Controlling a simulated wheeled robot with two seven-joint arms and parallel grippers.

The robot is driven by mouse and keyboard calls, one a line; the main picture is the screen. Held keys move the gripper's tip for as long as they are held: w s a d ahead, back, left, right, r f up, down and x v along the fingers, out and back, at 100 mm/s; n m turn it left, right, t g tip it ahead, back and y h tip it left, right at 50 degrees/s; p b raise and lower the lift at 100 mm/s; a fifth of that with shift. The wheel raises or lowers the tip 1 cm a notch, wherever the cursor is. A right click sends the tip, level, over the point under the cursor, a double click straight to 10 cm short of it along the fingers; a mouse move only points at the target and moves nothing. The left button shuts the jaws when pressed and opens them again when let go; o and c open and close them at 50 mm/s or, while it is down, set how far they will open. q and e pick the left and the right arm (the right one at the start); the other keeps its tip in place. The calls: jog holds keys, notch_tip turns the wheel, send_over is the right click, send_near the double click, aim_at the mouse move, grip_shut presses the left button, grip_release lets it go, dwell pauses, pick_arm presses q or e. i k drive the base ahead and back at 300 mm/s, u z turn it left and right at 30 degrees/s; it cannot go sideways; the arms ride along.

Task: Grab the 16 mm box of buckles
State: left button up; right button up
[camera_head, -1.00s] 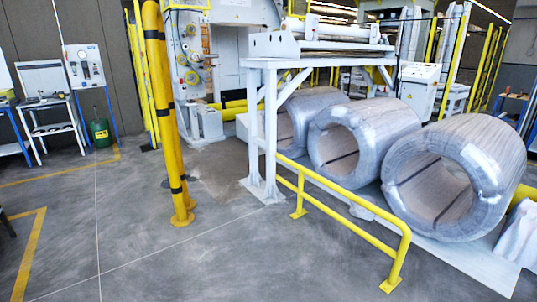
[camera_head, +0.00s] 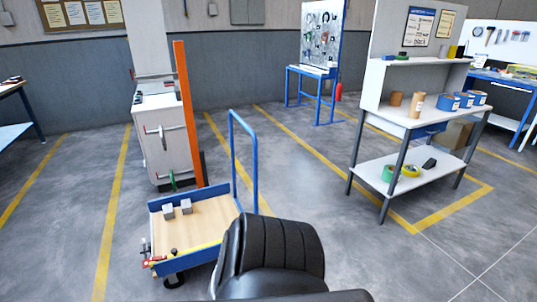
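Several small blue boxes with white labels (camera_head: 463,100) stand in a row on the right part of the white workbench top (camera_head: 400,118) at the right. They are likely the buckle boxes. Their labels are too small to read, so I cannot tell which is the 16 mm one. Neither of my grippers shows in the head view.
Brown rolls (camera_head: 417,103) stand left of the boxes. The bench's lower shelf (camera_head: 375,172) holds green and yellow tape rolls. Open floor lies before the bench.

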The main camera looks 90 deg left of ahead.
aim_at(168, 210)
jog(key=u, duration=3)
jog(key=i, duration=1.65)
